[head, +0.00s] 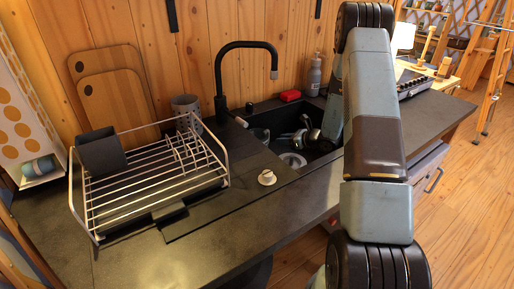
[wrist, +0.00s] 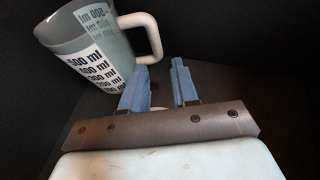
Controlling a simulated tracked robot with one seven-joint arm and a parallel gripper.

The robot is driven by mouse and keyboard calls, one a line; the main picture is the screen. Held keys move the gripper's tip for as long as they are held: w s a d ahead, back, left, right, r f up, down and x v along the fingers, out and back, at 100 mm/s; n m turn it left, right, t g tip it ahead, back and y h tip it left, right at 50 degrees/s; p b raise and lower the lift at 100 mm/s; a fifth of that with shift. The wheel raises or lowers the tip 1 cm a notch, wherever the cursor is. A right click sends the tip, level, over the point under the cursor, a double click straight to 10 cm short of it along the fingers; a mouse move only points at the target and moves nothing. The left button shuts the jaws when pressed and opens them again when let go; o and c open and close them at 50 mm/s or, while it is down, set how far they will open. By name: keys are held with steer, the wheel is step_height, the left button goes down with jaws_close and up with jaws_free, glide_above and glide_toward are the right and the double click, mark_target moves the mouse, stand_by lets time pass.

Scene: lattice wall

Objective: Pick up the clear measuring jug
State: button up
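The clear measuring jug (wrist: 92,50) is in the upper left of the wrist view, tilted, with black-on-white "ml" markings and a pale handle (wrist: 152,36) on its right side. My gripper (wrist: 160,72) is open, its two blue fingers apart with nothing held between them. The handle's lower end shows just beyond the left fingertip; I cannot tell whether they touch.
A black faucet (head: 245,75) rises behind the sink (head: 330,155). A wire dish rack (head: 150,175) stands left, with a grey cup (head: 186,104). A bottle (head: 314,75) and red sponge (head: 290,95) are behind the sink. The front counter (head: 230,235) is clear.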

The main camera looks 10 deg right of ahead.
steer(key=shift+a+r+x, duration=0.1)
steer(key=shift+r+x, duration=0.05)
steer(key=shift+x, duration=1.55)
steer(key=shift+a+r+x, duration=0.15)
steer(key=shift+r+x, duration=0.05)
steer(key=shift+x, duration=1.55)
steer(key=shift+c, duration=0.2)
steer(key=shift+s, duration=0.1)
jaws_close()
